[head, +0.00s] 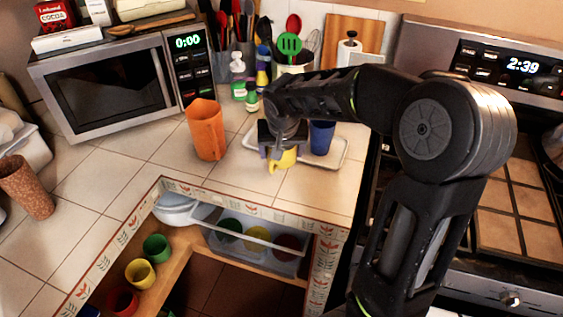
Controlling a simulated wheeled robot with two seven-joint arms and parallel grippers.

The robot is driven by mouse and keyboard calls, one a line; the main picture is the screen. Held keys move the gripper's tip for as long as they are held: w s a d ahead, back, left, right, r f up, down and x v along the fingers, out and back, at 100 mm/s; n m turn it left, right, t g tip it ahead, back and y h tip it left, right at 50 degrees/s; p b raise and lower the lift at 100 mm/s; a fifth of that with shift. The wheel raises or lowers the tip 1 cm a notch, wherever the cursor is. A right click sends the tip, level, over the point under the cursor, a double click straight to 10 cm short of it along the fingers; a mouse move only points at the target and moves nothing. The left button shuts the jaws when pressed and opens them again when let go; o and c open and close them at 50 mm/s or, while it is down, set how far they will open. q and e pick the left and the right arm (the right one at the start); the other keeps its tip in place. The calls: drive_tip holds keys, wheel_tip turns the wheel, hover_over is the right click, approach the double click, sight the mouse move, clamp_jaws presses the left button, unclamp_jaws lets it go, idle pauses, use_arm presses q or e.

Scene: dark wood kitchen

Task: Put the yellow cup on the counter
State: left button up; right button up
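A yellow cup (284,162) is at the tiled counter (232,188), directly under my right gripper (281,150), which points down from the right arm. The gripper covers the cup's upper part, and its fingers are at the cup. I cannot tell whether they grip it, or whether the cup's base touches the counter. Another yellow cup (140,273) stands on the wooden shelf below the counter, between a green cup (156,248) and a red cup (122,301). A third yellow cup (257,238) is in a clear bin (280,264). My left gripper is not in view.
An orange pitcher (206,130) stands left of the gripper. A blue cup (321,137) is on a white tray (335,163) just behind it. A microwave (112,88) is at the back left, the stove (515,200) at the right.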

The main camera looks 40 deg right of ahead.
sight(281, 163)
wheel_tip(281, 163, down, 4)
drive_tip(key=shift+f, duration=0.25)
drive_tip(key=shift+f, duration=0.2)
drive_tip(key=o, duration=1.6)
drive_tip(key=shift+o, duration=0.2)
drive_tip(key=shift+r, duration=0.15)
